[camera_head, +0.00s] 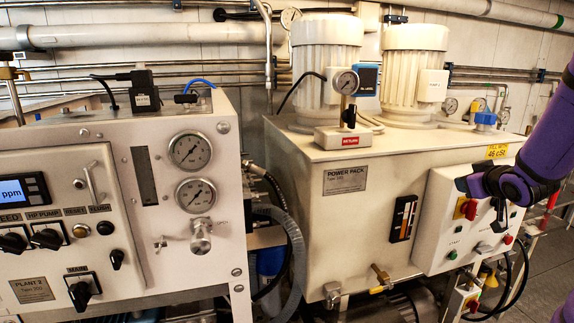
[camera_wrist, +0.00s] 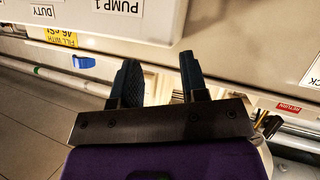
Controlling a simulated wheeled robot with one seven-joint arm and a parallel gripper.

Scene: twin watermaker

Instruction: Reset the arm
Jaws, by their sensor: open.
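My purple arm (camera_head: 545,140) reaches in from the right in the head view. My gripper (camera_head: 481,205) is at its end, in front of the control box on the power pack's right side, and hides part of that box. In the wrist view my gripper (camera_wrist: 158,62) shows two dark fingers spread apart with nothing between them. Whether it touches the box cannot be told.
The power pack (camera_head: 330,235) with two white motors stands in the middle. The Plant 2 panel (camera_head: 110,250) with gauges and knobs is at left. A red-yellow switch (camera_head: 466,209) is close to my gripper. Black cables (camera_head: 520,270) hang below. Floor shows at right.

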